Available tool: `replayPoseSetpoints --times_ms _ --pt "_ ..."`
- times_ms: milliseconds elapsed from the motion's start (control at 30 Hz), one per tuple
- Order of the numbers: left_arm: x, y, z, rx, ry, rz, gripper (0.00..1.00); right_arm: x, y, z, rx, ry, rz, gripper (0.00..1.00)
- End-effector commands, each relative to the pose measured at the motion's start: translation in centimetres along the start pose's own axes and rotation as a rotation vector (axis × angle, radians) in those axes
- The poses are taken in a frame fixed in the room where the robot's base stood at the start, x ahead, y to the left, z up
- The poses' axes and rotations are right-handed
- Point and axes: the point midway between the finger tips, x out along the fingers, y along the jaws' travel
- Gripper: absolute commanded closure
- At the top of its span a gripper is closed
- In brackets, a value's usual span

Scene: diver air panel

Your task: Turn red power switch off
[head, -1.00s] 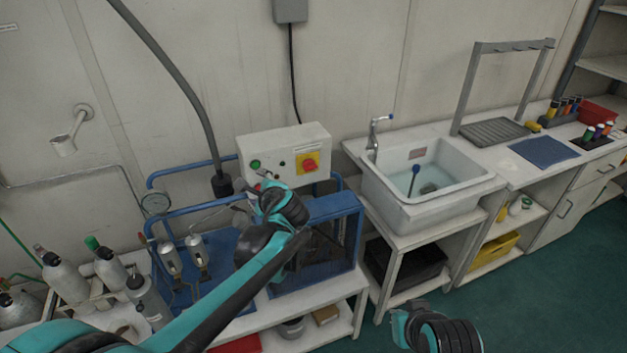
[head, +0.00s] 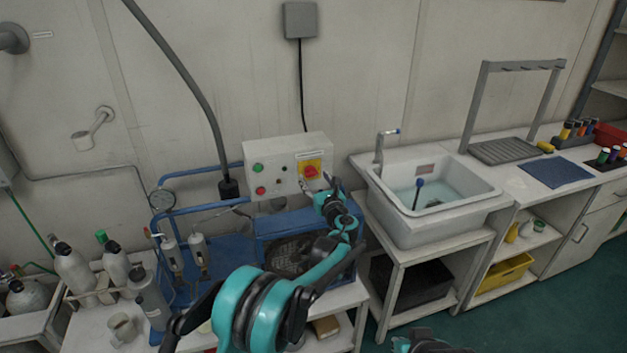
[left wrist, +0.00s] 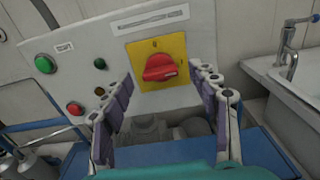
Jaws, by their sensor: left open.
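The red power switch (head: 311,171) is a rotary knob on a yellow plate at the right of the white control box (head: 285,147). In the left wrist view the red switch (left wrist: 160,67) sits centred on its yellow square, between and beyond my fingertips. Its grip bar looks roughly level, slightly tilted. My left gripper (head: 318,184) is open in front of the box, just below the switch; in the left wrist view its two fingers (left wrist: 163,80) stand wide apart with nothing between them. I cannot see contact with the switch. My right gripper (head: 425,343) shows only in part at the bottom edge.
A green button (head: 257,168) and a red button (head: 260,190) are at the box's left. The blue compressor frame (head: 275,225) lies below the box. A sink (head: 432,190) with a tap stands to the right. Gas bottles (head: 75,266) stand at left.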

Motion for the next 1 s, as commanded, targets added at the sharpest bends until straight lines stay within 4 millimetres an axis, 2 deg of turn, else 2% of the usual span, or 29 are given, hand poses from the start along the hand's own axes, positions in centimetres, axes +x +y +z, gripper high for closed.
replayPoseSetpoints --times_ms 100,200,467,600,667,1000 --pt "1.3 0.0 -0.1 -0.001 0.0 0.0 0.4 0.4 0.0 0.3 0.0 0.0 0.0 1.0" --pt "1.9 0.0 0.0 -0.001 0.0 0.0 0.4 0.4 0.0 0.3 0.0 0.0 0.0 1.0" --pt "1.9 0.0 0.1 -0.002 0.001 0.0 0.4 0.4 0.0 0.3 0.0 0.0 0.0 1.0" --pt "1.9 0.0 0.1 -0.002 0.001 0.0 0.77 0.4 0.0 0.3 0.0 0.0 0.0 1.0" --pt "1.9 0.0 0.1 -0.002 0.001 0.0 0.89 0.4 0.0 0.3 0.0 0.0 0.0 1.0" --pt "1.9 0.0 0.1 -0.031 0.001 0.0 0.9 0.3 0.0 0.2 0.0 0.0 0.0 1.0"
